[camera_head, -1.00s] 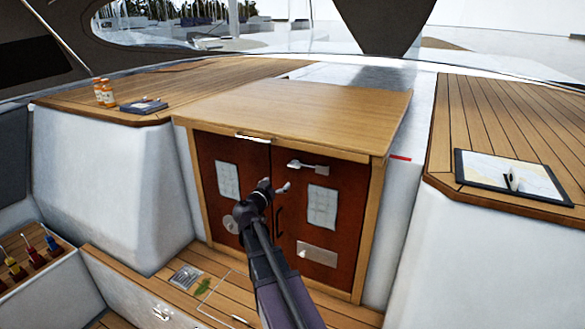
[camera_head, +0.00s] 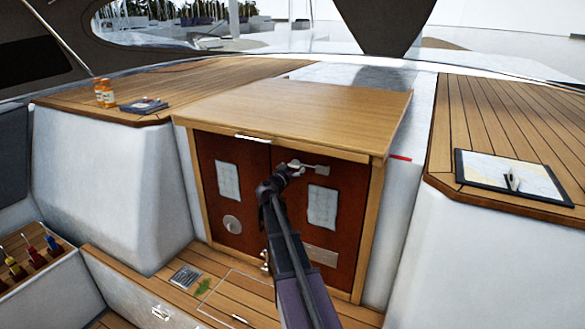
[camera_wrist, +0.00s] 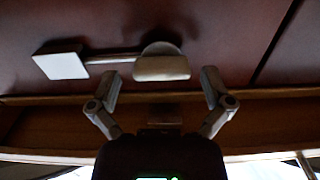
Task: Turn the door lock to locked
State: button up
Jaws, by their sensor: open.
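The door lock (camera_head: 318,168) is a pale metal lever near the top of the right red-brown cabinet door (camera_head: 345,205). Its lever lies about level, pointing right in the head view. In the wrist view the lock shows a rounded knob (camera_wrist: 161,67), a thin bar running left and a pale square end (camera_wrist: 60,60). My gripper (camera_head: 293,168) is at the knob end of the lock in the head view and partly covers it. In the wrist view my gripper (camera_wrist: 160,82) is open, its two fingers apart on either side of the knob. I cannot tell whether they touch it.
A wooden top (camera_head: 300,105) overhangs the doors just above the lock. Paper sheets (camera_head: 322,207) and a metal plate (camera_head: 318,257) are on the doors. Orange bottles (camera_head: 105,93) and a chart board (camera_head: 512,177) lie on the side decks, away from my arm.

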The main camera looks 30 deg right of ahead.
jog(key=shift+w+d, duration=0.35)
jog(key=shift+d, duration=0.3)
